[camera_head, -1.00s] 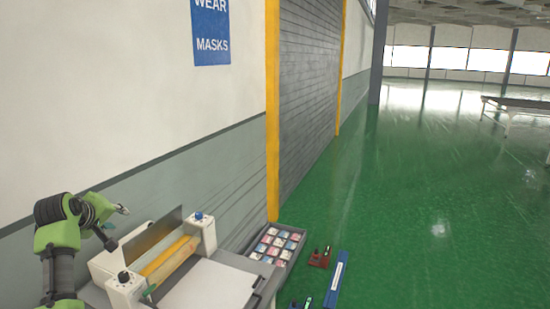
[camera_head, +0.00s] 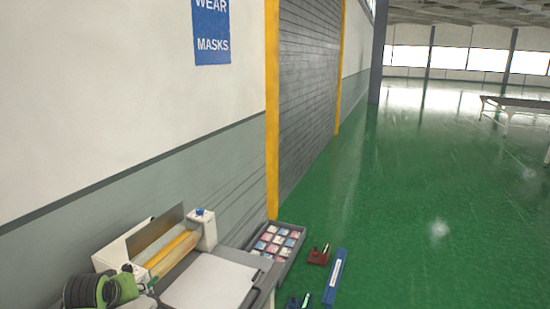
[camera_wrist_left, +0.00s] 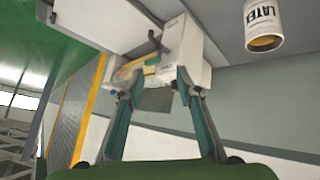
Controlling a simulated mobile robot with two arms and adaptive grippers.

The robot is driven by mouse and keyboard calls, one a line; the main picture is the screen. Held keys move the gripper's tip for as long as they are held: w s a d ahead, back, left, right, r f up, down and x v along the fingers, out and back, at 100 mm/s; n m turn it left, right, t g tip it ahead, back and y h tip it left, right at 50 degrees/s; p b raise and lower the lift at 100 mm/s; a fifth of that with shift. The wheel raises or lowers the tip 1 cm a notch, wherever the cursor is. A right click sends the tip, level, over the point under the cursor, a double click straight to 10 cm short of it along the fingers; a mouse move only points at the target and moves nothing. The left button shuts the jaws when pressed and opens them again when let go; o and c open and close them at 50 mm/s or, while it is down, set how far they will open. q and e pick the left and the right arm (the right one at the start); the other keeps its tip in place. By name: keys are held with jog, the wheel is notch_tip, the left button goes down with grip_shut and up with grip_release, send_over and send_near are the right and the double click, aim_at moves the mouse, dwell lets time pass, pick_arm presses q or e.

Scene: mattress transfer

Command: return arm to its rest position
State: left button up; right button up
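My left arm (camera_head: 98,292) shows as green and black links at the bottom left of the head view, low and in front of the white machine (camera_head: 203,231). My left gripper (camera_wrist_left: 157,88) shows in the left wrist view with its two teal fingers spread apart. It is open, and nothing is held between the fingers. The machine also shows beyond the fingertips in the left wrist view (camera_wrist_left: 182,50). In the head view the gripper is mostly hidden at the lower edge. My right arm and gripper are in neither view.
The machine has a yellow roller (camera_head: 172,254) and a flat white bed (camera_head: 210,282). A grey tray (camera_head: 291,229) of small packs stands beside it. A can marked LATEX (camera_wrist_left: 265,27) shows in the wrist view.

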pick_arm(q)
jog(key=s+d+f+m+g, duration=0.1)
jog(key=s+d+f+m, duration=0.1)
jog(key=s+d+f, duration=0.4)
jog(key=s+d+f+m+g, duration=0.15)
jog(key=s+f, duration=0.25)
jog(key=s, duration=0.4)
jog(key=s+d+f+m+g+h, duration=0.15)
jog(key=s+d, duration=0.35)
jog(key=s, duration=0.7)
jog(key=s+d+f+m+g+h, duration=0.1)
jog(key=s+d+m, duration=0.3)
jog(key=s, duration=0.7)
notch_tip(320, 180, down, 35)
jog(key=s+d+g+b, duration=0.1)
jog(key=s+b, duration=0.1)
jog(key=b, duration=0.6)
jog(key=s+a+f+b, duration=0.1)
jog(key=s+f+b, duration=0.2)
jog(key=s+f, duration=0.5)
jog(key=s+a+f+g+b, duration=0.1)
jog(key=s+a+f+b, duration=0.1)
jog(key=s+f, duration=0.6)
notch_tip(320, 180, down, 5)
jog(key=shift+s+r+n+y+b, duration=0.1)
jog(key=shift+s+n+y+b, duration=0.25)
jog(key=shift+s+b, duration=0.1)
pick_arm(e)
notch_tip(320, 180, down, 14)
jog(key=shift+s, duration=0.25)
